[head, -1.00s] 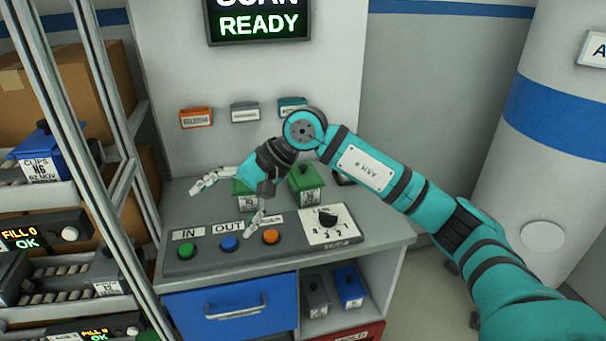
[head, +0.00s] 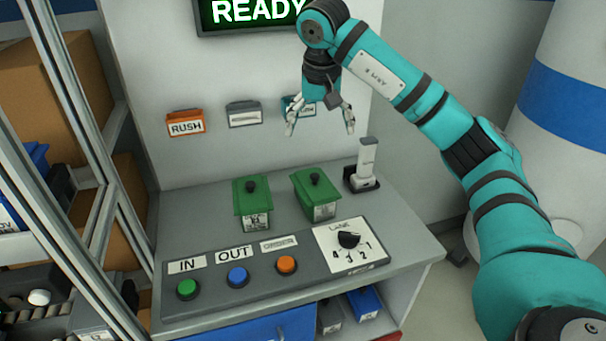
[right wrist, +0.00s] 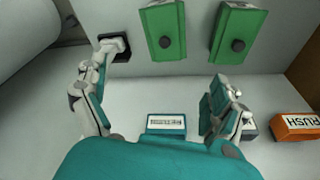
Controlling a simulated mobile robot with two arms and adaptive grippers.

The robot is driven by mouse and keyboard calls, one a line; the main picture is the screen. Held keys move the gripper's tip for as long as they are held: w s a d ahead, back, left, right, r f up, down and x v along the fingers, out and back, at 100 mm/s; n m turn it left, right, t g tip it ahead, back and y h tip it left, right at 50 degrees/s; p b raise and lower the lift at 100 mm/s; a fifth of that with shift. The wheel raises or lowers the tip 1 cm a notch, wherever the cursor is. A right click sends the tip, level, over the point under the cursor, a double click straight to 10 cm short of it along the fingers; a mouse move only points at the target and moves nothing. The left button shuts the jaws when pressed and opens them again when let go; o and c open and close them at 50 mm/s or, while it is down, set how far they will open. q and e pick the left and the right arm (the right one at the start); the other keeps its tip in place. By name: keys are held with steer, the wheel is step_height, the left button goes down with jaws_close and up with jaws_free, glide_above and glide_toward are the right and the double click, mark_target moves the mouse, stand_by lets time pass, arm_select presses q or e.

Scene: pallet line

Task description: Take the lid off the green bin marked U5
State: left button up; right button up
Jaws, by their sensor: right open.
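Two green bins with green lids and black knobs stand side by side on the grey counter: a left green bin (head: 253,204) and a right green bin (head: 315,196). Both lids are on. Their white labels are too small to read surely. My right gripper (head: 320,128) is open and empty, fingers pointing down, above and apart from the bins. In the right wrist view the gripper (right wrist: 163,82) shows its spread fingers with nothing between them. That view is turned round, so the right bin (right wrist: 164,32) is on the left and the left bin (right wrist: 238,36) on the right. My left gripper is out of view.
A button panel (head: 212,268) with a lane dial (head: 349,240) lies in front of the bins. A white scanner on a black base (head: 365,166) stands right of them. Wall holders, including an orange RUSH one (head: 186,123), hang behind. A shelf rack stands at left.

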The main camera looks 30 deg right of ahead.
glide_toward(318, 176)
steer(key=x, duration=0.1)
steer(key=p+x, duration=0.1)
steer(key=x, duration=0.1)
steer(key=shift+d+f, duration=0.3)
steer(key=shift+d, duration=0.05)
steer(key=shift+x, duration=0.85)
steer(key=p+x, duration=0.1)
steer(key=x, duration=0.1)
steer(key=p+x, duration=0.1)
steer(key=x, duration=0.1)
steer(key=shift+w+a+f, duration=0.2)
steer(key=shift+w+f, duration=0.05)
steer(key=shift+w, duration=0.05)
steer(key=shift+f, duration=0.2)
steer(key=c, duration=1.3)
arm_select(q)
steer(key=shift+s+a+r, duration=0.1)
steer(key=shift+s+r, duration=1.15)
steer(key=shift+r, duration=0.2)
arm_select(e)
steer(key=shift+s, duration=0.1)
steer(key=c, duration=0.3)
